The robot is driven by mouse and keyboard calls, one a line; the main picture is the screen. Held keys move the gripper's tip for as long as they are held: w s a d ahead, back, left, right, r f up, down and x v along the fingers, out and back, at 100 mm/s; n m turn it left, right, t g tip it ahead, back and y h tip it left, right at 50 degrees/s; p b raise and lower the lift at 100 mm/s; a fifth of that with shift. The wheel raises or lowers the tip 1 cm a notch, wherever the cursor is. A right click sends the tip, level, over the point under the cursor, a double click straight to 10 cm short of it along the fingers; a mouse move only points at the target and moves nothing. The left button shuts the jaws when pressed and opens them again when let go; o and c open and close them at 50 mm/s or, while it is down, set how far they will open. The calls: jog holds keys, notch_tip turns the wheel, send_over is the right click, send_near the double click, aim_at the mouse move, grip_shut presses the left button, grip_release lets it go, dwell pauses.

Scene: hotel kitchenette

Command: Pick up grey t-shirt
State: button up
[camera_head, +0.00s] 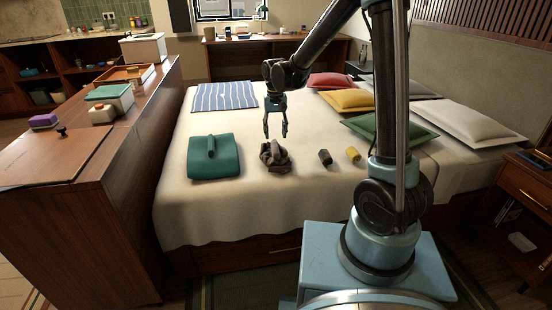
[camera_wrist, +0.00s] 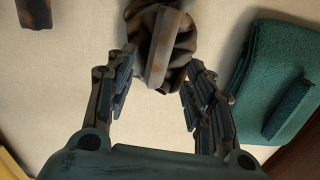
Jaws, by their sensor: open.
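A crumpled grey-brown cloth bundle (camera_head: 274,155), which looks like the t-shirt, lies on the bed near its front edge. A straight raised strip runs across its top. My gripper (camera_head: 275,134) points down above it, open and empty. In the wrist view the bundle (camera_wrist: 185,52) is at the top centre, just beyond the open fingertips (camera_wrist: 154,98), and its upper part is cut off by the frame edge. The fingers appear apart from the cloth.
A folded teal towel (camera_head: 214,158) lies left of the bundle. A dark roll (camera_head: 325,157) and a yellow roll (camera_head: 353,154) lie to its right. Behind are a striped cloth (camera_head: 224,96) and several pillows. A wooden counter (camera_head: 85,165) stands left of the bed.

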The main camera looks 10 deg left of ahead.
aim_at(276, 144)
jog(key=shift+s+f, duration=0.1)
jog(key=shift+f, duration=3)
jog(key=shift+f, duration=0.25)
jog(key=shift+c, duration=0.3)
grip_shut()
